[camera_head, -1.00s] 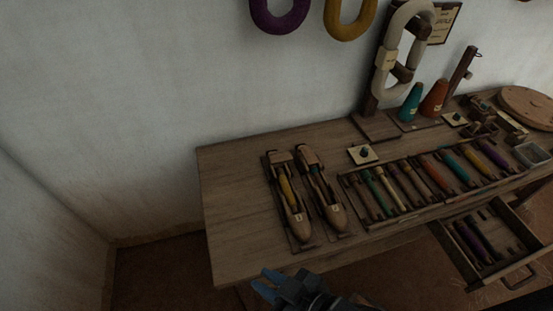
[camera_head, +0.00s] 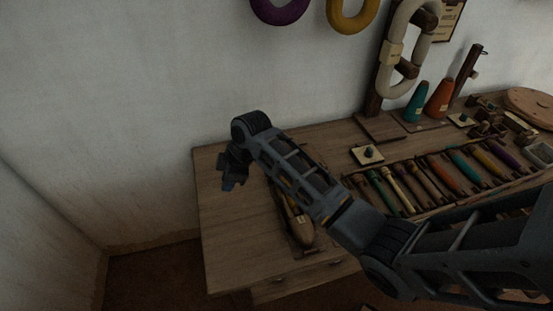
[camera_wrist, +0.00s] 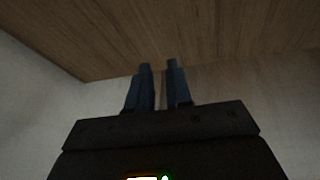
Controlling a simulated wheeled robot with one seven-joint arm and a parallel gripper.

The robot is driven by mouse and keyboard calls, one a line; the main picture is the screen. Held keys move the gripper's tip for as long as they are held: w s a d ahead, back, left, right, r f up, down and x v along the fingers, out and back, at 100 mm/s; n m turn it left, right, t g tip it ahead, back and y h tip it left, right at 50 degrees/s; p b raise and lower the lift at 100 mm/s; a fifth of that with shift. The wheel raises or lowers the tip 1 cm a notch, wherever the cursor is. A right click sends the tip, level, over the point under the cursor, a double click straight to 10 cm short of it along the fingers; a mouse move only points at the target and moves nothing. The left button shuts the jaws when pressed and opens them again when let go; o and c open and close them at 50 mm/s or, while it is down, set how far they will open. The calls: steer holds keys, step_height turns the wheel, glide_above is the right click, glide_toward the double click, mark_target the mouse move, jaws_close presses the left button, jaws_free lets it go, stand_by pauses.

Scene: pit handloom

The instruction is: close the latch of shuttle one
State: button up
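Two wooden boat shuttles lie side by side on the left part of the table. The left shuttle (camera_head: 300,228), with yellow yarn, shows only in part in the head view, and my arm hides much of it. The right shuttle is hidden behind my arm. I cannot tell which is shuttle one, and no latch can be made out. My gripper (camera_head: 229,185) is over the table's left end, left of the shuttles. In the wrist view its two blue fingers (camera_wrist: 160,72) are a small gap apart with nothing between them.
The wooden table (camera_head: 222,240) has bare top at its left end. A rack of coloured bobbins (camera_head: 425,182), a small pale plate with a dark knob (camera_head: 368,155), and teal (camera_head: 417,102) and orange (camera_head: 440,98) cones stand to the right. The white wall (camera_head: 120,110) is behind.

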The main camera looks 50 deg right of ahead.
steer(key=d+r+g, duration=0.1)
steer(key=d, duration=0.5)
steer(key=s+d+r+n+g+h+b, duration=0.1)
steer(key=d+r, duration=0.1)
steer(key=d, duration=0.4)
steer(key=s+d+r+g+h, duration=0.1)
steer(key=d+g, duration=0.1)
steer(key=d, duration=0.3)
steer(key=shift+d+r+n+b, duration=0.2)
steer(key=shift+d+n+b, duration=0.15)
steer(key=shift+d+n, duration=0.05)
steer(key=shift+f, duration=3.8)
steer(key=shift+c, duration=0.4)
jaws_close()
